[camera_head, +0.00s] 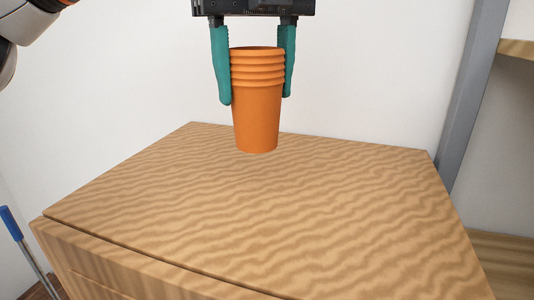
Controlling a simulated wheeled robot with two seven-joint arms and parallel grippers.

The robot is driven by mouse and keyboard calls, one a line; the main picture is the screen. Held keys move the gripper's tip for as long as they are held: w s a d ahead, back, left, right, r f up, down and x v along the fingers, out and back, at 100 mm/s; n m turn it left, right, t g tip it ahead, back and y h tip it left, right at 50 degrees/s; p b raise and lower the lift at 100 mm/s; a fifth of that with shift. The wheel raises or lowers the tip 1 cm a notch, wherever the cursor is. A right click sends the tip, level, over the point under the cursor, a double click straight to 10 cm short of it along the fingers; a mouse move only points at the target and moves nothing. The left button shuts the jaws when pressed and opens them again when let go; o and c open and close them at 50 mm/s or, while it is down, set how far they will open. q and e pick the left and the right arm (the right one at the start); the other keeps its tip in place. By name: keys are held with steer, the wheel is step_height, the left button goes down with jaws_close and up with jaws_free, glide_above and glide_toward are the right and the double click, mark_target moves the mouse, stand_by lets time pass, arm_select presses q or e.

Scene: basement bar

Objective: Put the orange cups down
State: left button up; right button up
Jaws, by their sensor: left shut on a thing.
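A stack of several nested orange cups (257,118) is upright near the back of the wooden cabinet top (300,215). My left gripper (256,92) comes down from above, with one teal finger on each side of the stack. It is shut on the orange cups near their rims. The base of the stack shows in front of the wood surface; I cannot tell whether it touches the wood or hangs just above it. My right gripper is not in view.
The cabinet top is bare around the cups, with wide free room in front and on both sides. A white wall (130,80) stands behind. A grey post (472,90) and wooden shelves (515,49) are at the right. A blue-tipped pole (12,224) leans at the left.

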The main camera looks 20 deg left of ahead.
mark_target(254, 139)
arm_select(q)
steer(key=f, duration=0.1)
steer(key=s+f, duration=0.1)
steer(key=f, duration=0.1)
steer(key=shift+s+a+f+b, duration=0.1)
steer(key=shift+f+b, duration=0.15)
steer(key=shift+b, duration=0.05)
steer(key=f, duration=0.1)
steer(key=w+f, duration=0.1)
steer(key=shift+f+b, duration=0.35)
steer(key=shift+f, duration=0.6)
steer(key=shift+s, duration=0.2)
steer(key=shift+f, duration=0.1)
steer(key=o, duration=1)
steer(key=shift+w, duration=0.1)
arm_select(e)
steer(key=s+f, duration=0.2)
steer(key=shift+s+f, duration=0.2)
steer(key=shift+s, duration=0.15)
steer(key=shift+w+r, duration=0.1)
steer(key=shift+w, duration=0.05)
